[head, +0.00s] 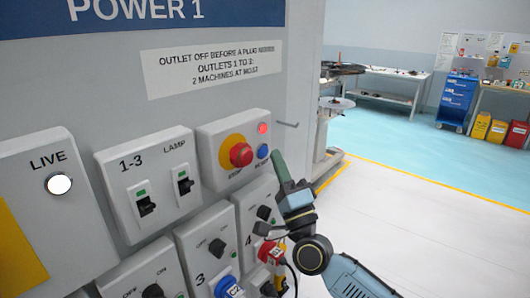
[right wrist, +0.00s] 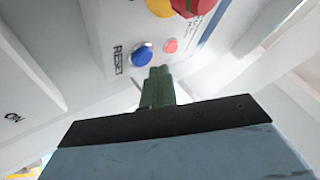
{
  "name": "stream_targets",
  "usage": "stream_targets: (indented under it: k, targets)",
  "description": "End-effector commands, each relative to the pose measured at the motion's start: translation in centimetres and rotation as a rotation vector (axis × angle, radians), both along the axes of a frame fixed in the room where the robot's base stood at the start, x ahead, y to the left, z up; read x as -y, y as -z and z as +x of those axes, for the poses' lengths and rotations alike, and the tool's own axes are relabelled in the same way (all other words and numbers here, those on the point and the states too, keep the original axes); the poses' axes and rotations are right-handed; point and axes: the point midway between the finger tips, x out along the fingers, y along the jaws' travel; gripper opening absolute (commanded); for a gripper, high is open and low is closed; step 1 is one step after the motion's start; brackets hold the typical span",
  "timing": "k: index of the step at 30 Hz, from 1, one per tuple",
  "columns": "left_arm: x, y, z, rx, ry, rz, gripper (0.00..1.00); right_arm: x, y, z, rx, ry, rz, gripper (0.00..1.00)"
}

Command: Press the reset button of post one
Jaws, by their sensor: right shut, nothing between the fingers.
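The blue reset button (head: 263,151) sits on the grey stop box (head: 213,140) of the POWER 1 post (head: 115,60). It also shows in the right wrist view (right wrist: 142,55), beside the word RESET. A red lamp (head: 263,128) is above it, and the red stop knob (head: 241,154) on a yellow ring is to its left. My right gripper (head: 278,160) is shut and empty, with its green fingertips just right of the blue button in the head view. In the right wrist view the fingertips (right wrist: 158,72) end close to the button; I cannot tell whether they touch it. My left gripper is not in view.
Switches 1-3 and LAMP (head: 146,202) and a lit LIVE lamp (head: 59,184) are on boxes to the left. Outlet boxes with a blue plug (head: 228,288) and a red plug (head: 268,252) are below. Open floor (head: 430,235) lies to the right.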

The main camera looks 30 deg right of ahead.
Motion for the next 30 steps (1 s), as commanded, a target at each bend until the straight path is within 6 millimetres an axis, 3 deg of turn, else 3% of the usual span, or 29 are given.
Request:
stream_targets:
  k: [30]
  targets:
    - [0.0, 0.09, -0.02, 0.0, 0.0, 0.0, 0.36, -0.34, 0.01, 0.81, 0.0, -0.001, -0.001, 0.0]
